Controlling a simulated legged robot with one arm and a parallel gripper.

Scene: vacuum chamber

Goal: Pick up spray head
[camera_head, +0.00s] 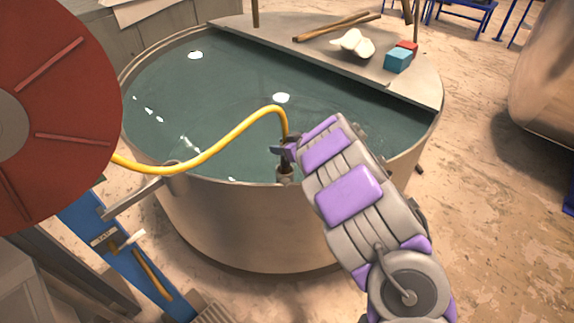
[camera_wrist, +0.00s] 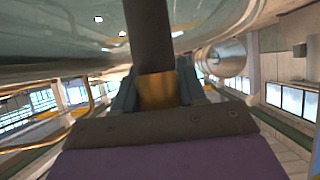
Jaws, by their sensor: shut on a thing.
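The yellow hose (camera_head: 215,150) arcs over the tank rim to the spray head (camera_head: 284,174), whose grey end hangs by the near rim of the tank. My gripper (camera_head: 287,152) is shut on the spray head just above that end. In the wrist view, a dark tube with a brass-coloured collar, seemingly part of the spray head (camera_wrist: 158,90), stands between the fingers of my gripper (camera_wrist: 158,98). The fingers and the arm hide part of it.
The round tank (camera_head: 230,225) holds greenish water. A flat cover (camera_head: 330,60) over its far side bears sticks, pale lumps, a blue block (camera_head: 398,60) and a red block (camera_head: 407,48). A large red disc (camera_head: 60,100) stands at left. Floor at right is mostly clear.

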